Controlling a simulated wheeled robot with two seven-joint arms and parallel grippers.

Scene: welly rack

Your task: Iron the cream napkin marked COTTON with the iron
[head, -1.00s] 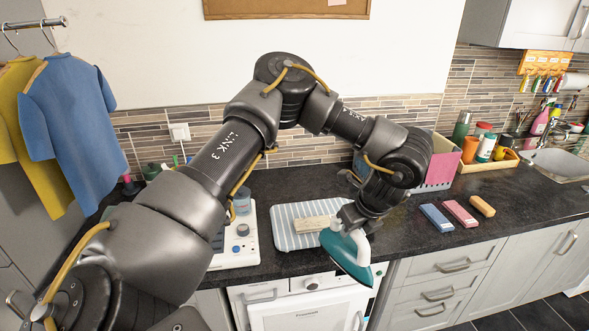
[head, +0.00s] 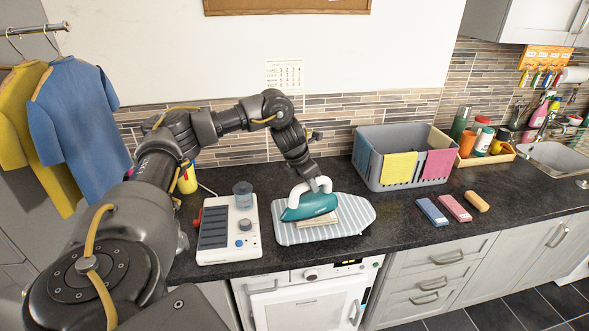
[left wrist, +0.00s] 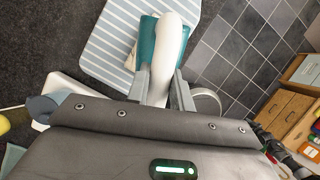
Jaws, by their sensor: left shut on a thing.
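The teal iron (head: 308,208) with its white handle is in my left gripper (head: 318,185), which is shut on the handle. The iron looks roughly level over the cream napkin (head: 332,219), with its tip toward the left front. It hides much of the napkin, and I cannot tell whether its sole touches the cloth. No COTTON marking is readable. The napkin lies on the grey-striped ironing board (head: 357,208). In the left wrist view the handle (left wrist: 171,45) runs between the fingers (left wrist: 160,85), above the board (left wrist: 105,45). My right gripper is not in view.
Left of the board is a white unit (head: 246,240) with a dark ribbed panel, a dial and a blue cup (head: 243,195). Behind right stands a grey basket (head: 367,165) with cloths. Blue, pink and orange blocks (head: 453,208) lie right. Counter between board and blocks is clear.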

